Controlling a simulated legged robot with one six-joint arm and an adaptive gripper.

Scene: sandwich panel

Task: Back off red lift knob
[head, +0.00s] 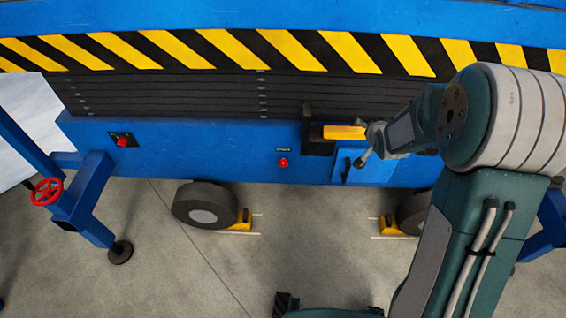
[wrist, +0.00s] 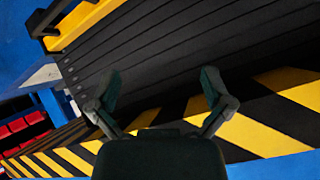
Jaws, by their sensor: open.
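A small red knob (head: 283,162) sits on the blue lower panel under a small label too small to read. Another red knob (head: 122,142) sits on a black plate further left on the same panel. I cannot tell from the label which is the lift knob. My gripper (head: 366,145) is to the right of both, by the right end of a yellow bar (head: 345,132). In the wrist view my gripper (wrist: 160,88) is open, its two fingers spread with nothing between them. Neither knob on the panel can be made out in the wrist view.
The yellow bar, also in the wrist view (wrist: 88,24), sits at a black bracket (head: 308,130). A blue box (head: 362,166) juts out below it. A red handwheel (head: 46,191) is on a blue stand at left. Wheels (head: 205,204) with yellow chocks stand on the floor.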

